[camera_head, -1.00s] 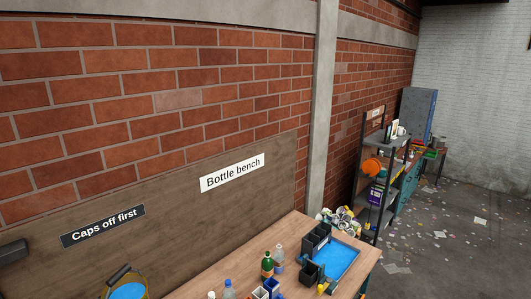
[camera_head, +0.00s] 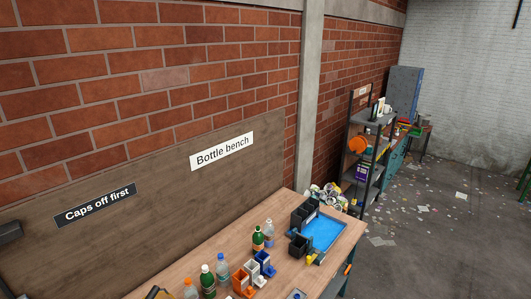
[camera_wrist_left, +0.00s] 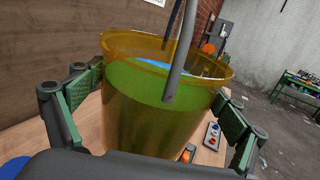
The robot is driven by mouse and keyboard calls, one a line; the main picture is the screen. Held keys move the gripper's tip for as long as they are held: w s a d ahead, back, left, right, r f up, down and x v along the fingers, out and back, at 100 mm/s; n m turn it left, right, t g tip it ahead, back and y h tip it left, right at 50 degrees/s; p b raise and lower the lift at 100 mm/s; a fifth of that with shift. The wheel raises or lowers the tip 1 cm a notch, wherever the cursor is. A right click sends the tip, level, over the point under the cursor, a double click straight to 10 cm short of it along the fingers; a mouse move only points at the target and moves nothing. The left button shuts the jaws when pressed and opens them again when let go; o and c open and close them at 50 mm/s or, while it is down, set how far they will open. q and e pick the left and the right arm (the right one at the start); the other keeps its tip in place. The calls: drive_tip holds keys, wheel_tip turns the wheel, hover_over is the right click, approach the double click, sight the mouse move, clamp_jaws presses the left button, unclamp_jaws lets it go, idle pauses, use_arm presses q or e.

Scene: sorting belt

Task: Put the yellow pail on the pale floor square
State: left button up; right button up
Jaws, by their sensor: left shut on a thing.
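The yellow pail (camera_wrist_left: 150,115) fills the middle of the left wrist view. It is see-through yellow, with blue and green showing inside and a grey bar across its mouth. My left gripper (camera_wrist_left: 160,122) has a finger on each side of the pail and is shut on it. The pale floor square is not in view. My right gripper is not in view.
The wooden bench (camera_head: 200,257) runs along the brick wall. It carries several bottles (camera_head: 208,281), small orange, white and blue holders (camera_head: 254,272) and a blue tray (camera_head: 325,233). A shelf rack (camera_head: 366,160) stands beyond. Littered floor (camera_head: 440,225) lies open at the right.

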use_arm(q)
drive_tip(key=s+d+r+n+y, duration=0.15)
drive_tip(key=s+d, duration=0.25)
drive_tip(key=d, duration=0.4)
drive_tip(key=s+d+r+n+y, duration=0.1)
drive_tip(key=s+d+r+y, duration=0.15)
drive_tip(key=s+d, duration=0.4)
wheel_tip(320, 180, down, 23)
drive_tip(key=w+d+b, duration=0.1)
drive_tip(key=w+b, duration=0.1)
drive_tip(key=b, duration=2)
drive_tip(key=shift+d, duration=0.4)
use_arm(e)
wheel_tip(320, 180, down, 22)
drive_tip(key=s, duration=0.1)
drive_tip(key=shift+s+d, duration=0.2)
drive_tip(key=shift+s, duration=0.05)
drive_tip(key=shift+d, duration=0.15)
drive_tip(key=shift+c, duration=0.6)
